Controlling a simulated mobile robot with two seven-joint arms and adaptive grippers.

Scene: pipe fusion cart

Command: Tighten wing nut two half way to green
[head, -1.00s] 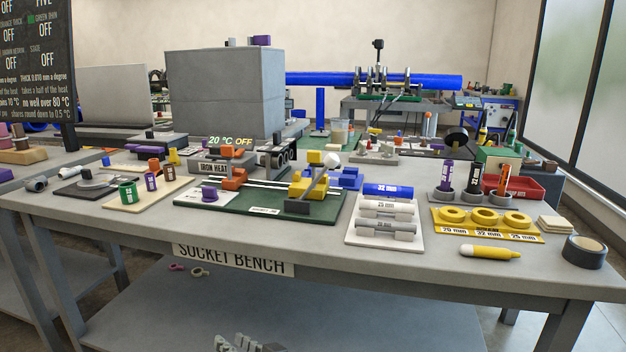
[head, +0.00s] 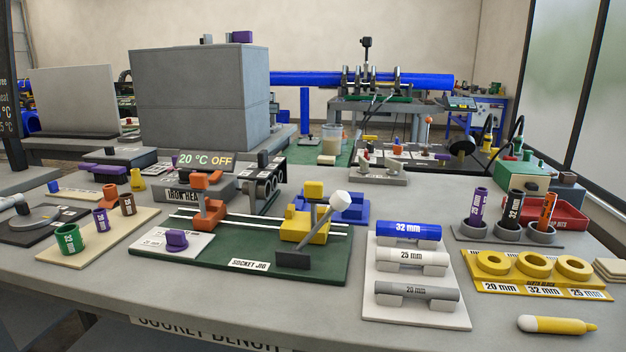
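No wing nut can be told apart at this distance. At the back, a clamp frame (head: 398,82) with several upright metal rings holds a long blue pipe (head: 310,78) on a grey table (head: 345,108). Any nuts on its clamps are too small to make out. A green-topped part lies under the clamps. Neither of my grippers is in view.
The socket bench (head: 230,305) fills the foreground and stands between me and the clamp frame.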

